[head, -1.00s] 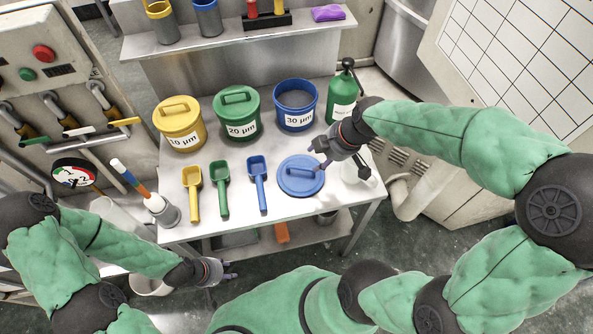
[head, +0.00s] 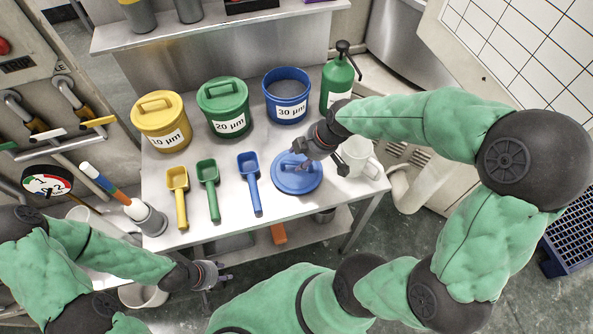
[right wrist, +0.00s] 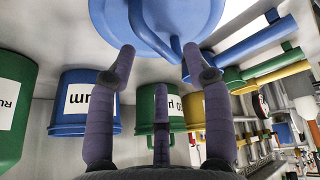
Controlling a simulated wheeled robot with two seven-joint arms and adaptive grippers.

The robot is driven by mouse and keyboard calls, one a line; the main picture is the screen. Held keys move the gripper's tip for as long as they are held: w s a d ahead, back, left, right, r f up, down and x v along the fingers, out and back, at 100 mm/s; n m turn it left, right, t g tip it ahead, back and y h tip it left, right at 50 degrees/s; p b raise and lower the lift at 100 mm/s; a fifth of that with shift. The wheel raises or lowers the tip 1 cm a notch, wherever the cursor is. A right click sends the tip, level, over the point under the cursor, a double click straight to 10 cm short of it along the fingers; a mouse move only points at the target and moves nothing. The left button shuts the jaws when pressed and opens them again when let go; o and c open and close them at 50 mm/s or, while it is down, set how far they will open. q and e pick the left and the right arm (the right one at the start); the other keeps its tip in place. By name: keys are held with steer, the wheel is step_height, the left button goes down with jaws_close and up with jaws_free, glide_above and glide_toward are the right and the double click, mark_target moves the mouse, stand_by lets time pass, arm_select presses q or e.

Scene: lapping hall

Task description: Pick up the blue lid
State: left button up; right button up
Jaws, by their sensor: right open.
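The blue lid (head: 290,183) lies flat on the metal table, in front of the open blue 30 µm bucket (head: 287,108). My right gripper (head: 301,163) is low over the lid's back right part and hides some of it. In the right wrist view the lid (right wrist: 165,12) fills the top, its bar handle (right wrist: 172,47) lying between the spread fingertips of the open gripper (right wrist: 158,58). I cannot tell whether the fingers touch it. My left gripper (head: 224,276) is low at the front, off the table and away from the lid; its fingers are too small to judge.
Yellow (head: 160,132) and green (head: 223,118) lidded buckets stand left of the blue one. Yellow, green and blue (head: 249,185) scoops lie left of the lid.

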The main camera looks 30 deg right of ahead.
steer(key=b+x, duration=0.2)
steer(key=x, duration=0.3)
steer(key=shift+f, duration=0.1)
jaws_close()
